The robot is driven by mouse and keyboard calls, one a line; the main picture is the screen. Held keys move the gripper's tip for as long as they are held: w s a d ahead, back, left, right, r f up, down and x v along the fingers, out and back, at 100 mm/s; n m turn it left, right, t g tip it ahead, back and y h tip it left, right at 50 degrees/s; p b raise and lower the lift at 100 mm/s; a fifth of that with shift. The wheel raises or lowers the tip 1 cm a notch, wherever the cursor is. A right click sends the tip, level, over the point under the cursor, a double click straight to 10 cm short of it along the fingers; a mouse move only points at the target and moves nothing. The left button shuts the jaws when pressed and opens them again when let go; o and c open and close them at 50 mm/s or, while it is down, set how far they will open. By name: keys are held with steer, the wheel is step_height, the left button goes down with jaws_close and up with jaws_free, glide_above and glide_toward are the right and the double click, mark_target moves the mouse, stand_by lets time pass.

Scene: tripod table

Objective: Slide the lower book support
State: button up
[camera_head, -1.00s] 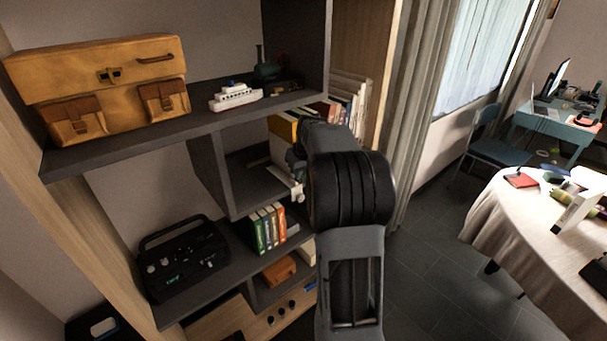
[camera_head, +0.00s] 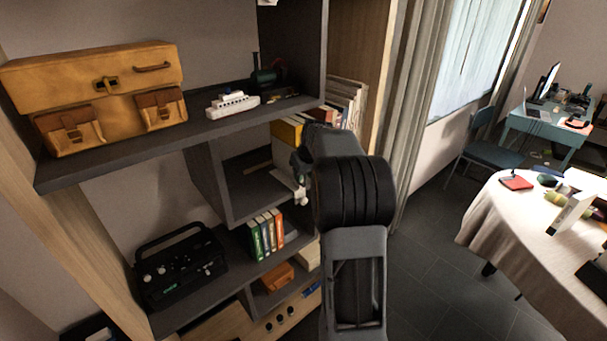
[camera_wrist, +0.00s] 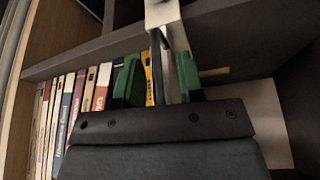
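The book support (camera_head: 301,189), pale and metallic, shows at the front edge of the middle shelf, left of the books. In the wrist view, which looks upside down, its light clip (camera_wrist: 163,14) sits on the shelf board and its thin plate (camera_wrist: 171,70) runs between my fingers. My gripper (camera_wrist: 160,78) has two green fingertips, one on each side of the plate, with a gap between them. I cannot tell whether either finger touches it. A yellow book (camera_wrist: 149,78) shows behind the gap. In the head view my gripper is mostly hidden behind my wrist.
A row of books (camera_wrist: 75,108) fills the shelf up to the wooden side panel (camera_wrist: 42,50). The compartment space left of the support (camera_head: 250,180) looks mostly free. Green and orange books (camera_head: 265,234) and a black radio (camera_head: 180,268) stand lower.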

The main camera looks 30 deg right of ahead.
steer(key=v, duration=1.3)
steer(key=shift+r+b, duration=0.35)
steer(key=shift+b, duration=0.05)
steer(key=shift+s+a, duration=0.1)
steer(key=s+a+f+m+g, duration=0.1)
steer(key=s+a+f+m, duration=0.3)
steer(key=f, duration=0.4)
steer(key=s+a+f+n, duration=0.2)
steer(key=s+a+f, duration=0.1)
steer(key=s+a, duration=0.4)
steer(key=s+a+f+n, duration=0.2)
steer(key=s+a, duration=0.5)
steer(key=a, duration=0.6)
steer(key=shift+s+f+n, duration=0.3)
steer(key=shift+f+n, duration=0.1)
steer(key=shift+n, duration=0.1)
steer(key=shift+o, duration=0.7)
